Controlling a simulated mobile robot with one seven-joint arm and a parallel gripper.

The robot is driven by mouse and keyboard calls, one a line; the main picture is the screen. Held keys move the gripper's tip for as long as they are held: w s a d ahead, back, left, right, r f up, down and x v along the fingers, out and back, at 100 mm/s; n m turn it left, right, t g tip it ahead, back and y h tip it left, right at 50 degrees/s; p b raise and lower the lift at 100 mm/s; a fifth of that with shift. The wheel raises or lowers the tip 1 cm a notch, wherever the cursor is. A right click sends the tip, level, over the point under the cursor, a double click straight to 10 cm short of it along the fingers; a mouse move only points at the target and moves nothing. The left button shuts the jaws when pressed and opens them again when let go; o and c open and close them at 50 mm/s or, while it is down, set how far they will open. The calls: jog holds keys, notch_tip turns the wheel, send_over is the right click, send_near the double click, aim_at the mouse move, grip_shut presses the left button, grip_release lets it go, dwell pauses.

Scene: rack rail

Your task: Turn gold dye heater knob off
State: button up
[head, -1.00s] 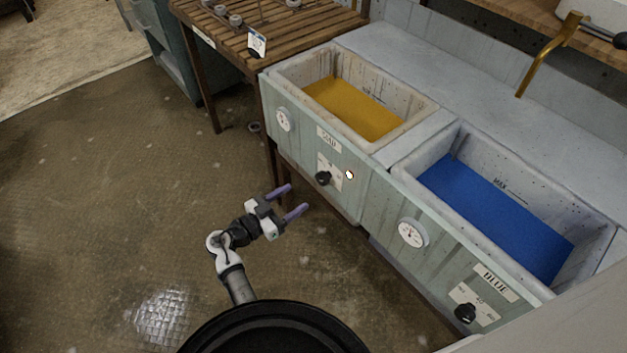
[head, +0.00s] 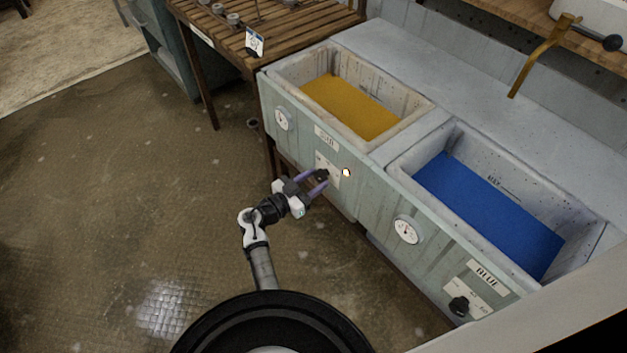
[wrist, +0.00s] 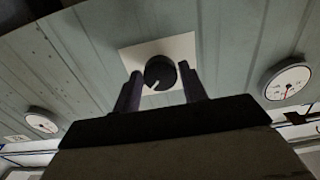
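The gold dye heater knob (head: 321,175) is a black dial on a pale plate on the front of the vat with yellow dye (head: 350,106). It also shows in the wrist view (wrist: 160,73), with a white pointer line toward its lower left. My gripper (head: 318,182) is at the knob, its two purple fingers apart. In the wrist view the fingers (wrist: 160,88) stand on either side of the knob, with a gap visible on each side. A small lit lamp (head: 346,172) is right of the knob.
The blue vat's knob (head: 459,306) is at the lower right, under the vat with blue dye (head: 490,215). Round gauges sit on the front panel at left (head: 283,119) and middle (head: 407,230). A slatted wooden table (head: 290,28) stands at the back left. The floor is open on the left.

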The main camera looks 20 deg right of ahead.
jog(key=c, duration=0.5)
jog(key=shift+c, duration=0.2)
jog(key=shift+f+n+b, duration=0.1)
jog(key=shift+n+b, duration=0.6)
jog(key=shift+n, duration=0.4)
jog(key=n+b, duration=0.1)
jog(key=n, duration=0.1)
jog(key=shift+n, duration=0.3)
jog(key=n, duration=0.5)
jog(key=shift+s, duration=0.1)
jog(key=n, duration=0.2)
jog(key=n+p, duration=0.1)
jog(key=n, duration=0.1)
jog(key=n+p, duration=0.1)
jog(key=n, duration=0.1)
jog(key=shift+r+n, duration=0.3)
jog(key=shift+n, duration=0.1)
jog(key=n+p, duration=0.2)
jog(key=n, duration=0.2)
jog(key=shift+f+n, duration=0.1)
jog(key=shift+n, duration=0.3)
jog(key=shift+p, duration=0.3)
